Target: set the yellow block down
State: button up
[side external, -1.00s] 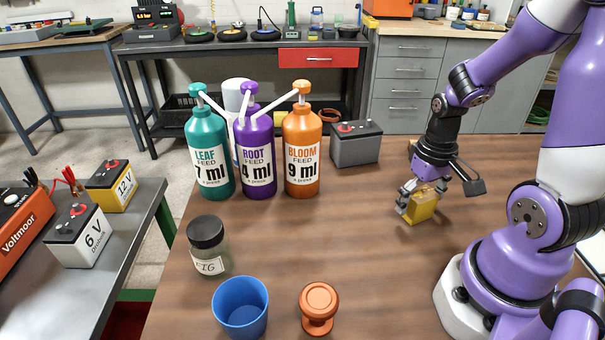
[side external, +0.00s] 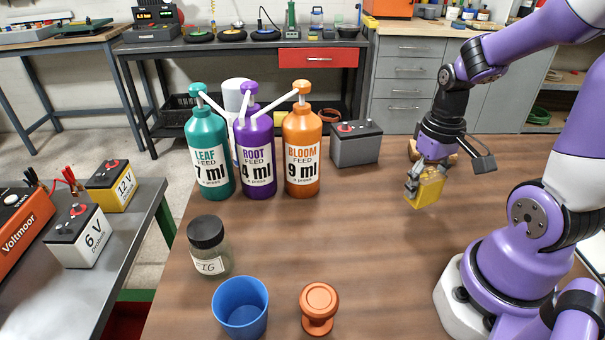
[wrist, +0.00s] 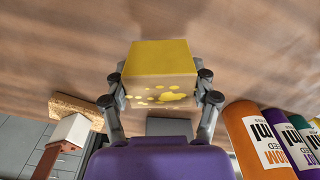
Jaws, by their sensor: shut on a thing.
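The yellow block (side external: 430,190) is held in my gripper (side external: 424,182) over the right part of the brown wooden table. In the side view it seems to hang a little above the table top; the exact gap is hard to tell. In the wrist view my gripper (wrist: 160,92) has a finger on each side of the yellow block (wrist: 160,58). The block's near face is pale with yellow spots. The block hides part of the table beyond it.
An orange bottle (side external: 301,150), purple bottle (side external: 257,158) and teal bottle (side external: 208,155) stand left, with a grey battery (side external: 355,146) behind. A jar (side external: 208,248), blue cup (side external: 240,308) and orange knob-shaped object (side external: 319,308) are in front. The table's middle (side external: 345,235) is clear.

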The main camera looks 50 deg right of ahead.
jog(key=w+a+r+n, duration=0.2)
jog(key=a+r, duration=0.1)
jog(key=a, duration=0.5)
jog(key=w+a+r+n, duration=0.2)
jog(key=w+a+r, duration=0.1)
jog(key=a, duration=0.4)
jog(key=w+a+r+n, duration=0.2)
jog(key=a+r, duration=0.1)
jog(key=a, duration=0.5)
jog(key=s+a+f+n, duration=0.15)
jog(key=a+n, duration=0.25)
jog(key=a, duration=0.7)
jog(key=s+a+f+n, duration=0.1)
jog(key=s+a+n, duration=0.25)
jog(key=a, duration=0.65)
jog(key=w+f, duration=0.2)
jog(key=w, duration=0.1)
jog(key=w+d+f, duration=0.1)
jog(key=w+f, duration=0.1)
jog(key=w, duration=0.2)
jog(key=w+d+f, duration=0.1)
jog(key=w+f, duration=0.1)
jog(key=w, duration=0.2)
jog(key=shift+d+f, duration=0.1)
jog(key=shift+f, duration=0.1)
jog(key=shift+w+f, duration=0.2)
jog(key=shift+f, duration=1.9)
